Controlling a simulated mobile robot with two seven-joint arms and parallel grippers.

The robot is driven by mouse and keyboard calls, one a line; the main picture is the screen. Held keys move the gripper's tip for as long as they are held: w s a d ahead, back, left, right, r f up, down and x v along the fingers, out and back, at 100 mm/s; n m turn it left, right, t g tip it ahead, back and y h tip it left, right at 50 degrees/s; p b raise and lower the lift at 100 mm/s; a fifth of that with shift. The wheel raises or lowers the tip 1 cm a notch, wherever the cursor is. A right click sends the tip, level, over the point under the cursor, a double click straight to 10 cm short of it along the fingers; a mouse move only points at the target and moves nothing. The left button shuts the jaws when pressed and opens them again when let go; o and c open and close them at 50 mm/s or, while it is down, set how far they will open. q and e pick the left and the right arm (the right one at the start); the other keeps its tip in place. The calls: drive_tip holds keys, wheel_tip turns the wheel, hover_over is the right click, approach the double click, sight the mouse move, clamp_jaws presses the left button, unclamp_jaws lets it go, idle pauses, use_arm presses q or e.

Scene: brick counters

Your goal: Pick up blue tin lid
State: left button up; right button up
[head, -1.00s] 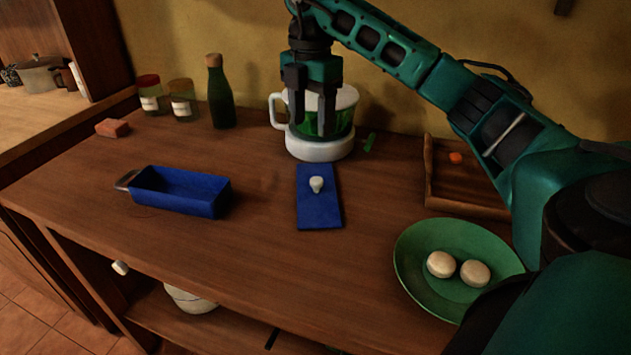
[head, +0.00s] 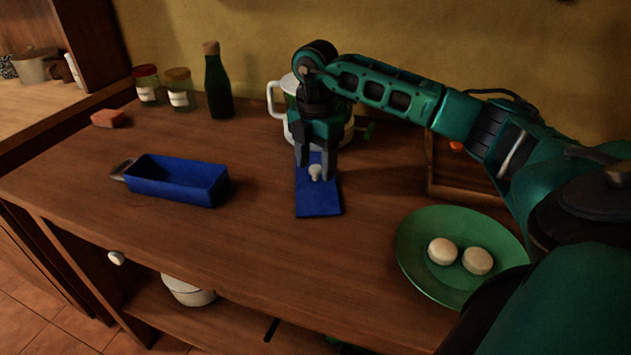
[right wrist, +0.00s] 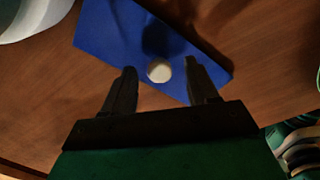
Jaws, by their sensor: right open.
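The blue tin lid (head: 319,201) is a flat blue rectangle with a pale round knob (head: 315,173), lying on the wooden counter. My right gripper (head: 315,174) is open and points down over the lid, its two fingers on either side of the knob. In the right wrist view the lid (right wrist: 110,32) lies below the gripper (right wrist: 157,80), and the knob (right wrist: 159,71) shows between the open fingers. I cannot tell whether the fingers touch the lid. The open blue tin (head: 176,184) stands to the left. My left gripper is not in view.
A bottle (head: 217,88) and jars stand at the back left. Counter between tin and lid is clear.

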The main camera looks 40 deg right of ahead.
drive_tip(key=shift+f, duration=0.15)
clamp_jaws()
idle(0.4)
